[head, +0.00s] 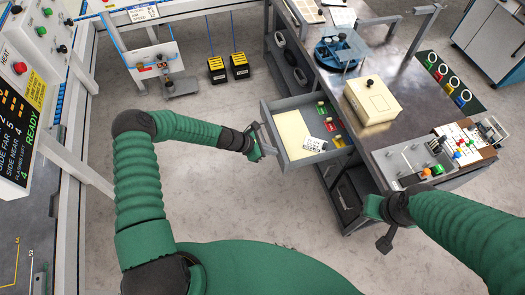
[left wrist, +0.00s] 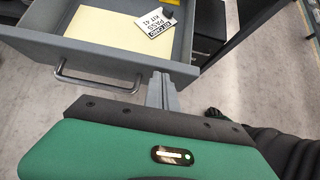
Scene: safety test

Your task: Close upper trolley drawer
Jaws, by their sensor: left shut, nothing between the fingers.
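The upper trolley drawer (head: 285,163) is pulled out of the grey trolley, toward the left. It holds a yellow sheet, a white label card and small coloured items. In the left wrist view the drawer front (left wrist: 120,52) and its bar handle (left wrist: 98,82) are close. My left gripper (head: 256,148) is at the drawer front, its fingers shut and empty. In the left wrist view the fingertips (left wrist: 162,80) are beside the right end of the handle, at the front panel; I cannot tell whether they touch. My right gripper (head: 385,240) is by the trolley's front edge; its fingers are unclear.
The trolley top (head: 390,135) carries a beige box (head: 372,100), a blue round fixture (head: 340,50) and a grey control box (head: 408,160). A lower compartment (head: 350,195) is under the drawer. The floor left of the drawer is clear. A control panel stands at far left.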

